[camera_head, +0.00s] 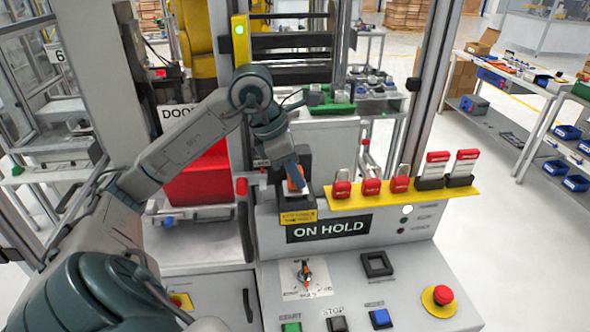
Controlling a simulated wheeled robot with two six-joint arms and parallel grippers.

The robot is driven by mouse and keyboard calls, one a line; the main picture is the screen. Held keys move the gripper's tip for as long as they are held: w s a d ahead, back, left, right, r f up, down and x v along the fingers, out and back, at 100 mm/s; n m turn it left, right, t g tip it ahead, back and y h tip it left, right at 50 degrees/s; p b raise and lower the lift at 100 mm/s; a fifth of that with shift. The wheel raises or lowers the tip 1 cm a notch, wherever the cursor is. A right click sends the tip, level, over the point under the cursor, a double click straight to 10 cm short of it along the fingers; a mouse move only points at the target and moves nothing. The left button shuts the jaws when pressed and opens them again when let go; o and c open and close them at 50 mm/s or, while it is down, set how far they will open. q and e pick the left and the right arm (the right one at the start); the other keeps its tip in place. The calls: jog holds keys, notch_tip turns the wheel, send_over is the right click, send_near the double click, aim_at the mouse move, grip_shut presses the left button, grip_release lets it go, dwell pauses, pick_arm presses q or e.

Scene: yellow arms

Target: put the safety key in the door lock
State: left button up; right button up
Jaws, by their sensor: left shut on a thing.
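My left arm reaches in from the left, and its gripper (293,178) points down at the upper left end of the grey control console. It is shut on a small orange piece, which looks like the safety key (295,185). The orange piece is at a dark box (298,216) with a yellow label below it. The gripper hides part of it, so I cannot tell whether the key is inside the box or just in front of it. I cannot make out for sure which part is the door lock. My right gripper is not in view.
A yellow shelf (378,200) with several red padlocks and tags stands right of the gripper. Below are an "ON HOLD" display (328,229), a rotary switch (304,273), buttons and a red emergency stop (442,295). A metal post (451,70) rises behind the console.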

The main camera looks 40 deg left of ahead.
pick_arm(q)
jog(key=o, duration=1.1)
jog(key=shift+c, duration=0.2)
jog(key=shift+s+a+r, duration=0.1)
jog(key=shift+r, duration=0.15)
jog(key=b+v, duration=0.1)
jog(key=v, duration=0.9)
jog(key=shift+b, duration=0.35)
jog(key=shift+r, duration=0.15)
